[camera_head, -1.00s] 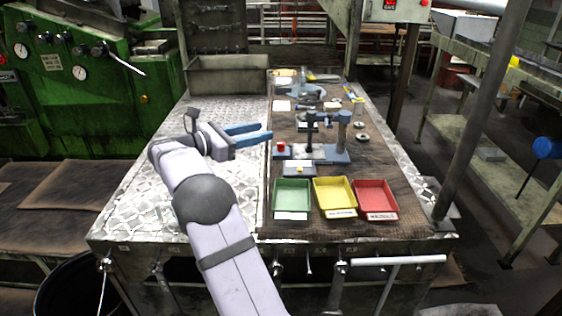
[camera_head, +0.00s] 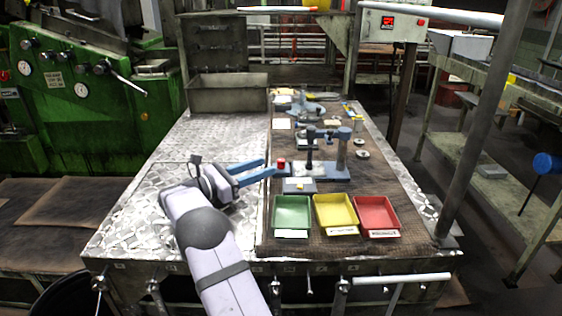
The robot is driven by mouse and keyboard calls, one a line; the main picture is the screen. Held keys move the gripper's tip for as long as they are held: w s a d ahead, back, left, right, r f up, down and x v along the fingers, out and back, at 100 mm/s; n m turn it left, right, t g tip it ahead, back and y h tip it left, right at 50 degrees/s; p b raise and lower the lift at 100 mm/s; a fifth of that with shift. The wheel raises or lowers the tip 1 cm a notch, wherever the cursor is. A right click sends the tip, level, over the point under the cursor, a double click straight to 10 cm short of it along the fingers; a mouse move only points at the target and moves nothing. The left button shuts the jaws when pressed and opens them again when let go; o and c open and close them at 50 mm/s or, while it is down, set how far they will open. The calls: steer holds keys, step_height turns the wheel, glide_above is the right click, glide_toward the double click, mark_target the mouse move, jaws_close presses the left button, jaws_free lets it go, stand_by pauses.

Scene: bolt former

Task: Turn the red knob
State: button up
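Green (camera_head: 291,229), yellow (camera_head: 345,228) and red (camera_head: 391,230) trays sit at the mat's front. A post stands on the fixture right of the knob. A control box (camera_head: 393,26) with a red button is behind. The metal table (camera_head: 150,215) is clear at left.

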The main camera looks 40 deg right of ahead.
mark_target(278, 162)
steer(key=d, duration=0.2)
steer(key=s+d+p, duration=0.1)
steer(key=d, duration=0.4)
steer(key=shift+s+d, duration=0.2)
steer(key=shift+s, duration=0.05)
jaws_close()
